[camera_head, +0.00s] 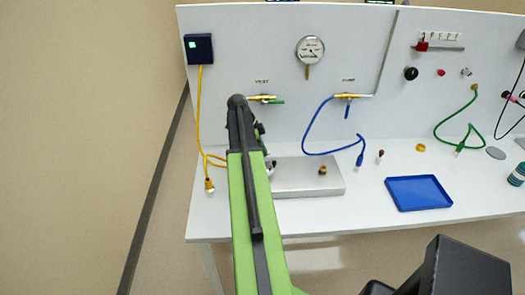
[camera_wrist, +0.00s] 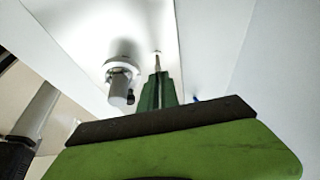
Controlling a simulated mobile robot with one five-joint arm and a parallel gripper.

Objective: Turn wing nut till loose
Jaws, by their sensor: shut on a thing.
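In the wrist view my gripper (camera_wrist: 157,76) has its green fingers close together, around the foot of a small, thin, pale metal piece (camera_wrist: 157,60), which I take for the wing nut. Its wings are not clear at this size. A grey cylinder on a round flange (camera_wrist: 122,75) stands just left of the fingers, apart from them. In the head view my green and black arm covers most of the gripper and the wing nut. A small silver part (camera_head: 270,169) shows at the arm's right edge, by the left end of the metal plate (camera_head: 298,185).
A brass fitting (camera_head: 323,170) stands on the plate's right part. A yellow cable (camera_head: 199,120) hangs left of my arm, and a blue hose (camera_head: 310,135) loops to the right. A blue tray (camera_head: 418,193) lies further right. The bench front is clear.

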